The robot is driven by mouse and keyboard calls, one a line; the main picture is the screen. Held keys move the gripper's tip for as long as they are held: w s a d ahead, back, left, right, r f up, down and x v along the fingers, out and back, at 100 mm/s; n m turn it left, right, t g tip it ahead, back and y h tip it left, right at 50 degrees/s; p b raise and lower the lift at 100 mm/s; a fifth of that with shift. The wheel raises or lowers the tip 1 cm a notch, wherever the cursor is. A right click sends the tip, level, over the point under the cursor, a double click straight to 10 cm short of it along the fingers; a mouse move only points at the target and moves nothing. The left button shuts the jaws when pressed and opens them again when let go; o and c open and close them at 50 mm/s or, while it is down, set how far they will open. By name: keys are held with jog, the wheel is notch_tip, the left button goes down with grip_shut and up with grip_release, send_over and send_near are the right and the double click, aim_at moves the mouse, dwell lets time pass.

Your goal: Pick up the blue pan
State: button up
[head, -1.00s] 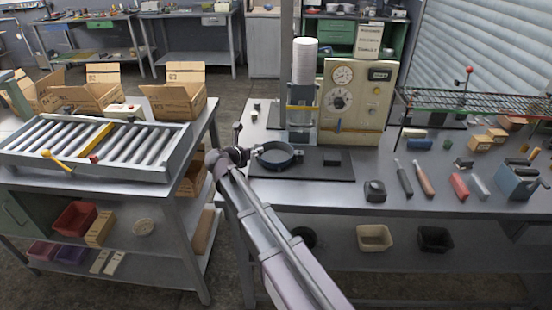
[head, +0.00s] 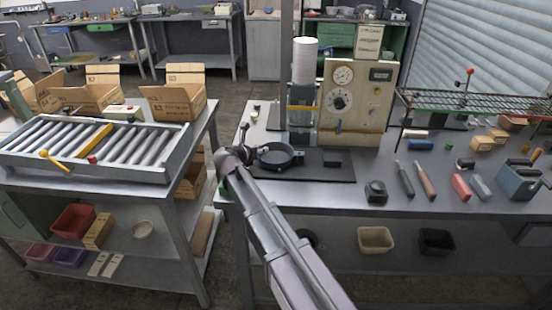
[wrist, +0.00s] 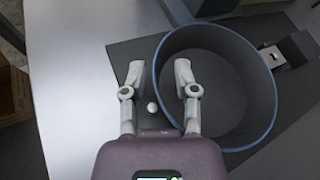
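The blue pan (head: 276,162) is round and dark with a blue rim, and sits on a dark mat (head: 340,175) on the workbench. In the wrist view the pan (wrist: 263,115) fills the middle right. My gripper (wrist: 159,72) is open, with two fingers spread at the pan's left side. The left finger is over the mat outside the pan, and the right finger overlaps the pan's inside, with the rim between them. I cannot tell how far down the fingers reach. In the head view my gripper (head: 247,153) is small and beside the pan's left edge.
A press-like machine (head: 301,105) and a beige dial panel (head: 350,105) stand behind the mat. A dark block (head: 332,163) lies right of the pan. Tools and a black item (head: 376,192) lie farther right. A roller table (head: 95,148) stands to the left.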

grip_shut()
jog(key=shift+r, duration=0.15)
notch_tip(320, 180, up, 3)
jog(key=p, duration=0.3)
jog(key=shift+r, duration=0.15)
jog(key=s+d, duration=0.1)
jog(key=s, duration=0.4)
jog(key=s+d+r+p, duration=0.1)
jog(key=s+d, duration=0.1)
jog(key=s, duration=0.3)
jog(key=s+d+p, duration=0.1)
jog(key=s+d, duration=0.1)
jog(key=s, duration=0.3)
jog(key=shift+s+d+r, duration=0.1)
jog(key=shift+r, duration=0.15)
